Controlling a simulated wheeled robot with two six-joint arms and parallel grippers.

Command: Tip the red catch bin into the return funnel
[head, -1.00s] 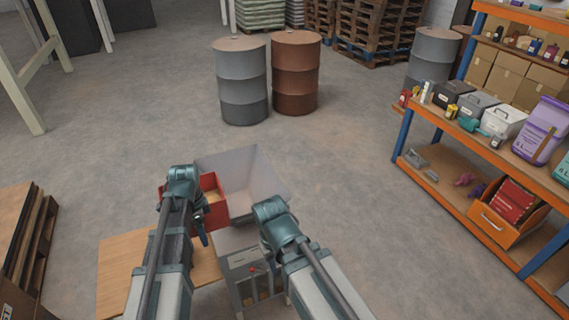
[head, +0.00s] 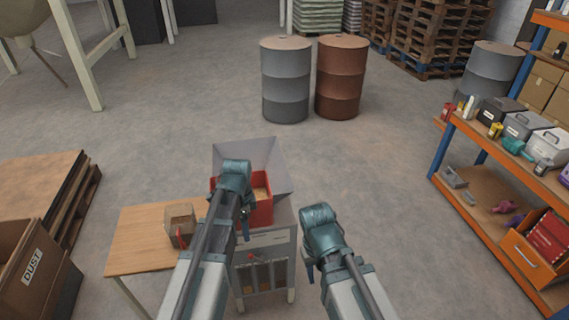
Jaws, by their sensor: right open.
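The red catch bin (head: 263,212) is held over the near part of the pale grey return funnel (head: 262,153), and covers part of its mouth. Tan material shows inside the bin, which looks about level. My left gripper (head: 243,226) is at the bin's near left side and moves with it, shut on it; its fingertips are partly hidden by the wrist. My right gripper (head: 309,276) is open and empty, to the right of the funnel's stand, apart from the bin.
A box marked DUST (head: 33,266) is at the lower left. Drums (head: 286,80) stand behind. An orange shelf (head: 487,215) is at the right. Floor between is clear.

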